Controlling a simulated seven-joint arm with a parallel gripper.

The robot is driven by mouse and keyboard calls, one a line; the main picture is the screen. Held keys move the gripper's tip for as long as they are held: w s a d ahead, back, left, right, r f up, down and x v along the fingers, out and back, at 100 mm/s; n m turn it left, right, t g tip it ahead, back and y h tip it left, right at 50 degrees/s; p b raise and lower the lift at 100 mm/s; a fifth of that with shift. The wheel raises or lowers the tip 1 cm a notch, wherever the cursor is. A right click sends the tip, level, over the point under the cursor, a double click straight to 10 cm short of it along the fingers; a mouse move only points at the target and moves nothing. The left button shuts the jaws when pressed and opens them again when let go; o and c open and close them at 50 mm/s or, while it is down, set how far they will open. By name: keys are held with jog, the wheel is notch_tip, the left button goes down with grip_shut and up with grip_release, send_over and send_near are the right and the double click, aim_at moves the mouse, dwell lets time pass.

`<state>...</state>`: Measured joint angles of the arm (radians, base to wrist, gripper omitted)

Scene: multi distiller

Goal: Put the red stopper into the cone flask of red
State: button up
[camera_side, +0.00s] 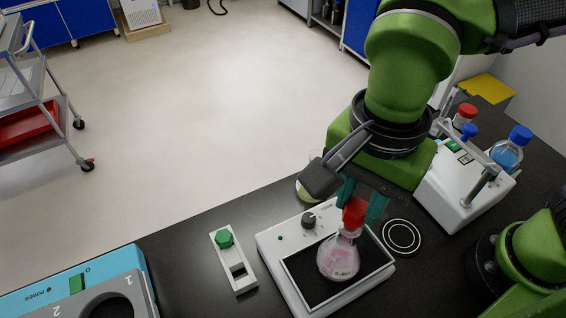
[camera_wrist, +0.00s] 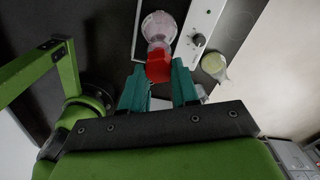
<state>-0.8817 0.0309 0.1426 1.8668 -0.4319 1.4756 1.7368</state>
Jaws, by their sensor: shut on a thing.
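The red stopper (camera_side: 354,211) is between the teal fingers of my gripper (camera_side: 361,200), which is shut on it. In the wrist view the red stopper (camera_wrist: 158,67) shows just beyond the fingertips of my gripper (camera_wrist: 160,82). The cone flask of red (camera_side: 338,260), clear with pink contents, stands upright on the black pad of a white device. The stopper is right at the flask's mouth, in line with its neck. I cannot tell how far it sits inside. The flask also shows in the wrist view (camera_wrist: 158,26), its neck partly hidden by the stopper.
The white device (camera_side: 275,246) has a dark knob. A flask with yellowish contents (camera_wrist: 214,65) stands nearby. A white machine (camera_side: 455,195) with capped bottles stands right. A blue device (camera_side: 85,290) is front left.

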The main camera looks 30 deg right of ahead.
jog(key=shift+f, duration=1.25)
jog(key=o, duration=1.1)
jog(key=shift+c, duration=0.2)
jog(key=shift+r, duration=0.1)
notch_tip(320, 180, up, 17)
jog(key=shift+f, duration=0.2)
